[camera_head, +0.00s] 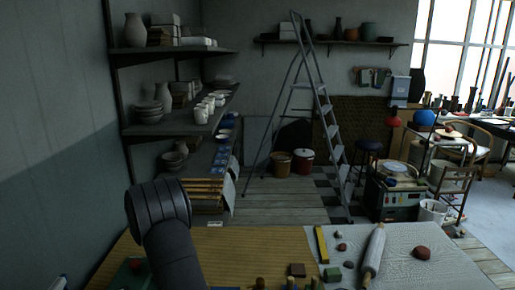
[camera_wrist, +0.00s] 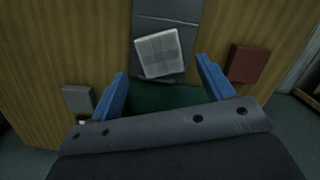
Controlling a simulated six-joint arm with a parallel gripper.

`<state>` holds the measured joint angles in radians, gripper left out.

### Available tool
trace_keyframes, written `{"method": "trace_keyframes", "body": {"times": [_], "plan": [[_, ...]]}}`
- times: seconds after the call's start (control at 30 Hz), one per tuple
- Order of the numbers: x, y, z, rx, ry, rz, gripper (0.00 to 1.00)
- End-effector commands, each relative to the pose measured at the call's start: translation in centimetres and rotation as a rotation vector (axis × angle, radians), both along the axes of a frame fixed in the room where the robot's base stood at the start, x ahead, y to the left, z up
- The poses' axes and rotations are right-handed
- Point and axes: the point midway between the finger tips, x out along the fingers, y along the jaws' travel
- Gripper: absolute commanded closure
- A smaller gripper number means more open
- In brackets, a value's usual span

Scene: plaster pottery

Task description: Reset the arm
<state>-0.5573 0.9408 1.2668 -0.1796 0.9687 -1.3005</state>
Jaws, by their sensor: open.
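My gripper (camera_wrist: 162,70) shows in the wrist view with its two blue fingers spread wide. A pale square block (camera_wrist: 158,53) lies on a grey panel (camera_wrist: 165,15) just ahead of the fingertips, and nothing is seen clamped between the fingers. A dark green surface (camera_wrist: 165,97) shows between the fingers. In the head view my dark arm rises at the lower left over the work table (camera_head: 230,248); the gripper itself is not seen there.
A reddish-brown block (camera_wrist: 247,63) lies right of the fingers and a grey block (camera_wrist: 77,98) left. On the table are a yellow bar (camera_head: 322,245), a rolling pin (camera_head: 374,250), a red lump (camera_head: 422,253) and small blocks. Pottery shelves (camera_head: 185,126) stand left, a stepladder (camera_head: 325,115) behind.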

Motion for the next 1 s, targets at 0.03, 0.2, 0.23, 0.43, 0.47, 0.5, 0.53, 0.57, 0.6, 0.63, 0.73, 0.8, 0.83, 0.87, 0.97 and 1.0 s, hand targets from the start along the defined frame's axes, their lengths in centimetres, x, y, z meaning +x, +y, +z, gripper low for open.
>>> {"method": "trace_keyframes", "body": {"times": [0.03, 0.2, 0.23, 0.43, 0.47, 0.5, 0.53, 0.57, 0.6, 0.63, 0.73, 0.8, 0.83, 0.87, 0.97, 1.0], "plan": [[0.0, -0.2, -1.1, -0.002, 0.003, -0.001, 0.26], [0.1, -0.7, -4.6, -0.002, 0.002, 0.001, 0.26], [0.3, -0.5, -4.0, 0.001, -0.002, 0.000, 0.26], [0.3, -0.6, 0.4, 0.003, -0.004, -0.001, 0.26], [0.2, -1.4, 0.7, 0.001, -0.002, -0.004, 0.26], [0.2, -2.2, 1.0, 0.001, -0.001, -0.004, 0.26], [0.1, -2.7, 1.3, 0.000, -0.001, -0.004, 0.26], [0.1, -3.2, 1.7, 0.001, -0.001, -0.004, 0.26], [0.1, -3.9, 2.1, 0.001, -0.001, -0.004, 0.26], [0.1, -4.5, 2.4, 0.001, -0.001, -0.004, 0.26], [0.0, -6.2, 3.4, 0.001, -0.001, -0.004, 0.26], [-0.1, -7.4, 4.1, 0.001, -0.001, -0.004, 0.26], [-0.1, -7.9, 4.4, 0.001, -0.001, -0.004, 0.26], [-0.2, -8.4, 4.8, 0.001, -0.001, -0.004, 0.26], [-0.3, -10.1, 5.8, 0.001, -0.002, -0.004, 0.26], [-0.3, -10.8, 6.2, 0.001, -0.001, -0.004, 0.26]]}}
